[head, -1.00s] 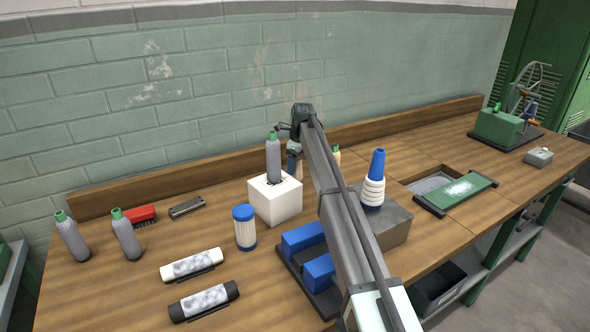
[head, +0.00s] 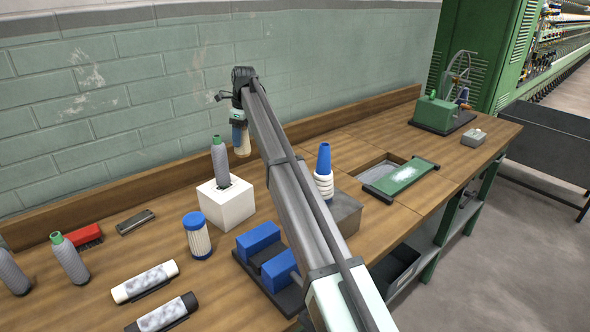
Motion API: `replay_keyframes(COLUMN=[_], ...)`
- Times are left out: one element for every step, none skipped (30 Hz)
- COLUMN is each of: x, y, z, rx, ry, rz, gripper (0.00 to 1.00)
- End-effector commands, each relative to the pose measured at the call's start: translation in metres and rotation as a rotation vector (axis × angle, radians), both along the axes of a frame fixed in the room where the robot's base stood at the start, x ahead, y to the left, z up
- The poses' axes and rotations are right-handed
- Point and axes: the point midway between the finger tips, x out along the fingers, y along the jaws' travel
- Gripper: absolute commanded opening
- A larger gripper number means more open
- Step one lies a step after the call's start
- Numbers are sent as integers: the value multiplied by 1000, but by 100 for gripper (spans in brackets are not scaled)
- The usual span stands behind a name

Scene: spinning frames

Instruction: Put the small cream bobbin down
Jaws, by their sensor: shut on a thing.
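My gripper (head: 239,122) is raised above the back of the bench, in front of the tiled wall. It is shut on the small cream bobbin (head: 242,146), which hangs below the jaws, roughly upright. The bobbin's upper part is hidden by the jaws. It appears just right of a grey bobbin with a green top (head: 220,163) that stands in a white block (head: 226,205). My arm crosses the middle of the picture and hides part of the bench.
A blue-lidded white spool (head: 198,238), a blue holder (head: 258,239) and a blue cone with white rings (head: 323,175) on a grey box (head: 346,212) stand nearby. A green plate (head: 402,180) lies by a bench recess. Bare wood (head: 165,192) shows at the back left.

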Motion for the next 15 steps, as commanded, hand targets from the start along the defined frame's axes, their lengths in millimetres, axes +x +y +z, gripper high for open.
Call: replay_keyframes(x=[2, 2, 2, 2, 2, 2, 2, 2, 2, 2, 2, 2, 2, 4, 6], y=[1, 1, 1, 1, 1, 1, 1, 1, 1, 1, 1, 1, -6, -13, -21], z=[17, 23, 34, 43, 48, 57, 63, 70, 77, 82, 88, 95, 94, 92, 91], rx=[2, 2, 2, 2, 2, 2, 2, 2, 2, 2, 2, 1, 0, 0, 0], ry=[-3, -3, -2, -3, -3, -3, -2, -2, -2, -2, -2, -2, 0, 0, 0], rz=[0, 0, 0, 1, 1, 1, 1, 1, 1, 1, 1, 1, -5, -12, -19], gripper=[22, 22, 22, 22, 22, 22, 22, 22, 22, 22, 22, 22, 22, 22, 22])
